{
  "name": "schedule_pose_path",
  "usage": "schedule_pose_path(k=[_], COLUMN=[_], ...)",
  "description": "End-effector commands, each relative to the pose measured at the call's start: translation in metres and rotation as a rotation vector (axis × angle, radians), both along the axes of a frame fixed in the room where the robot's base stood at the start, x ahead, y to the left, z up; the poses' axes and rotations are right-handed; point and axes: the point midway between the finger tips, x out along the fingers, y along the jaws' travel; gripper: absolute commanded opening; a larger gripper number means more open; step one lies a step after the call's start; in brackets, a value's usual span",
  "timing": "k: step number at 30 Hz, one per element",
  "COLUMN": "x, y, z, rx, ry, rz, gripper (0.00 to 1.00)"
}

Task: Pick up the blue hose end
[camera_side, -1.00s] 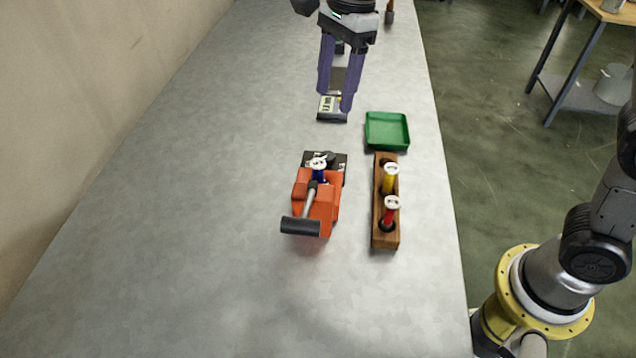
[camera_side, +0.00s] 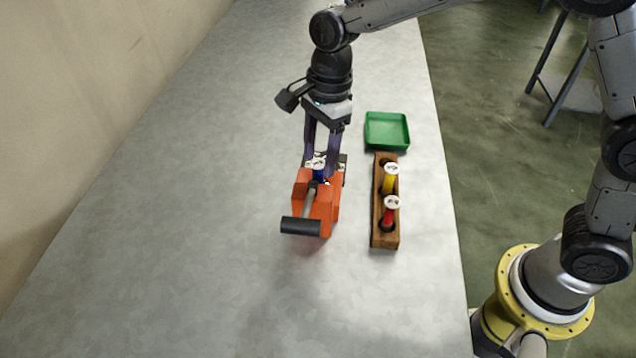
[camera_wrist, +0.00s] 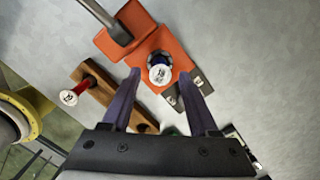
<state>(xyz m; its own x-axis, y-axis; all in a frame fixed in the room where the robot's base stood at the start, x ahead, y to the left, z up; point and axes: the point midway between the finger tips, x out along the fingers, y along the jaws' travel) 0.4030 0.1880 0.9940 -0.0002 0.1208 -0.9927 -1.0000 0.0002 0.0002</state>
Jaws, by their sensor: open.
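The blue hose end (camera_side: 319,173) stands upright with a white, marked cap in the orange pump-like block (camera_side: 325,212). My gripper (camera_side: 321,166) points down at the block's far end, fingers spread. In the wrist view my gripper's fingertips (camera_wrist: 159,74) lie on either side of the cap, with a gap visible on both sides. Nothing is held. Whether the fingertips are level with the hose end I cannot tell.
A wooden rack (camera_side: 385,240) to the right holds a yellow hose end (camera_side: 391,180) and a red one (camera_side: 390,214). A green tray (camera_side: 387,131) lies behind it. A dark handle (camera_side: 301,226) sticks out at the block's front. The table's left side is clear.

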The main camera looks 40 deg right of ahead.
Motion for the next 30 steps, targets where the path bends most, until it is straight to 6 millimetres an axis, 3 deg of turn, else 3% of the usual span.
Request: schedule_pose_path(k=[6,14,24,30], x=[0.000,0.000,0.000,0.000], y=[0.003,0.004,0.003,0.003], z=[-0.024,-0.026,-0.025,-0.025], rx=[-0.001,0.000,0.000,0.000], ry=[0.002,0.000,0.000,-0.001], rz=[0.000,0.000,0.000,0.000], gripper=[0.60,0.60,0.00,0.00])
